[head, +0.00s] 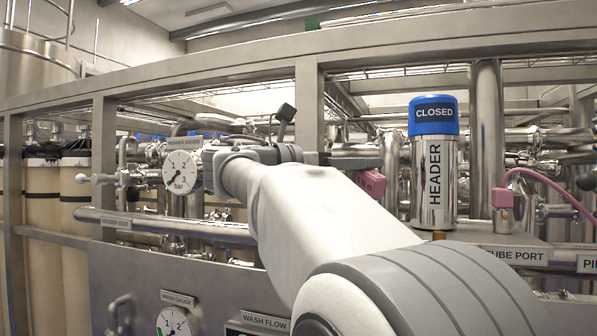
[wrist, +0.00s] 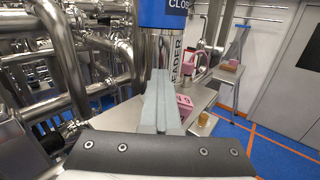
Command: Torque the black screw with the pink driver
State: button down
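My gripper (head: 375,161) reaches out to the right in the head view. In the wrist view its two grey fingers (wrist: 160,90) lie side by side with no visible gap and nothing seen between them. A pink block with dark markings (head: 371,182) is just below the fingertips in the head view. In the wrist view this pink block (wrist: 184,104) is right of the fingers, apart from them. A second pink piece (head: 502,197) with a pink cable is farther right, and also shows in the wrist view (wrist: 193,59). I cannot tell which is the driver. I cannot make out a black screw.
A steel HEADER cylinder (head: 433,180) with a blue CLOSED cap (head: 433,115) stands behind the fingers. A small amber piece (wrist: 204,120) is on the metal shelf (wrist: 196,98). Steel pipes (wrist: 75,60) crowd the left. A round gauge (head: 180,172) is left of my arm.

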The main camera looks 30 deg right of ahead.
notch_tip(320, 180, down, 3)
jog(key=shift+w+d+r+n+t, duration=0.1)
jog(key=shift+w+n+t, duration=0.05)
jog(key=shift+n+t, duration=0.2)
jog(key=shift+r, duration=0.2)
jog(key=shift+r+p, duration=0.7)
jog(key=shift+p, duration=0.4)
jog(key=shift+w+d+r+p, duration=0.15)
jog(key=shift+r+p, duration=0.25)
jog(key=shift+r, duration=3.1)
jog(key=shift+f, duration=0.1)
